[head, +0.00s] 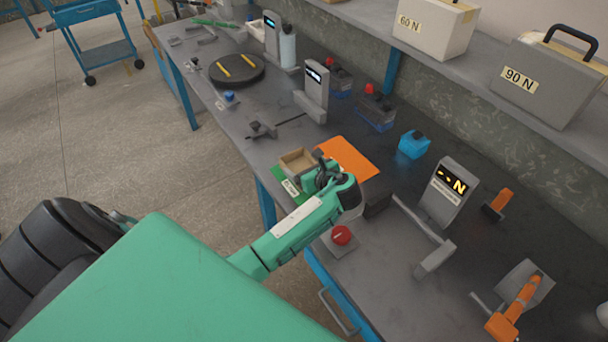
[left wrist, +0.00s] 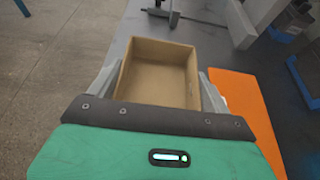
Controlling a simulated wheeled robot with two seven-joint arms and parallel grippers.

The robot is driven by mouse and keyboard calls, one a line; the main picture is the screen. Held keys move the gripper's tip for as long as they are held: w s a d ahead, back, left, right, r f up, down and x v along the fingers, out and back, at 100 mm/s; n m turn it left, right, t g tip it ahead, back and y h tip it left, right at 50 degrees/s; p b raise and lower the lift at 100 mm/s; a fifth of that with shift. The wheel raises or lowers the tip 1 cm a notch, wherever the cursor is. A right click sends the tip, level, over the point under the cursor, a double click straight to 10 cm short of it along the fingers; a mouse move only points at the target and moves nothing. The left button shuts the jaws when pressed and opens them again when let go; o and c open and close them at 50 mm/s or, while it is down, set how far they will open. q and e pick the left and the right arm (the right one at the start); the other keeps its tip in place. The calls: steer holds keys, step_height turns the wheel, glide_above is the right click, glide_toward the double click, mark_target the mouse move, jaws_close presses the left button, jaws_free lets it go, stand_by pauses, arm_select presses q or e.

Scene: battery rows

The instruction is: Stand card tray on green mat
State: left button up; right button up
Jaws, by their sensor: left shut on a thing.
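The card tray (head: 298,160) is a small open brown box, empty inside, near the front edge of the bench. It also shows in the left wrist view (left wrist: 160,72). My left gripper (head: 308,172) is shut on the tray, with one finger at each side of it in the left wrist view (left wrist: 158,90). A green patch with green mat colour (head: 280,191) shows at the bench edge beside and below the tray, partly hidden by my gripper. I cannot tell whether the tray touches it. My right gripper is not in view.
An orange mat (head: 348,157) lies just right of the tray. A red button (head: 341,235) and a grey display stand (head: 447,190) are nearer. A blue box (head: 413,144) and a round black plate (head: 237,70) stand farther off.

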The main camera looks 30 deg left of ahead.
arm_select(q)
steer(key=shift+f, duration=2)
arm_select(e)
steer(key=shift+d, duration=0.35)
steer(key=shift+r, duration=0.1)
arm_select(q)
steer(key=o, duration=1)
steer(key=shift+c, duration=0.2)
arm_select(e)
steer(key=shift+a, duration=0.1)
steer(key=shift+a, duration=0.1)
arm_select(q)
steer(key=shift+d, duration=0.2)
steer(key=b+v, duration=0.1)
steer(key=v, duration=0.9)
steer(key=shift+s+d+r, duration=0.15)
steer(key=shift+s, duration=0.05)
steer(key=shift+s+d+r, duration=0.2)
steer(key=shift+d+r, duration=0.1)
steer(key=shift+d, duration=0.2)
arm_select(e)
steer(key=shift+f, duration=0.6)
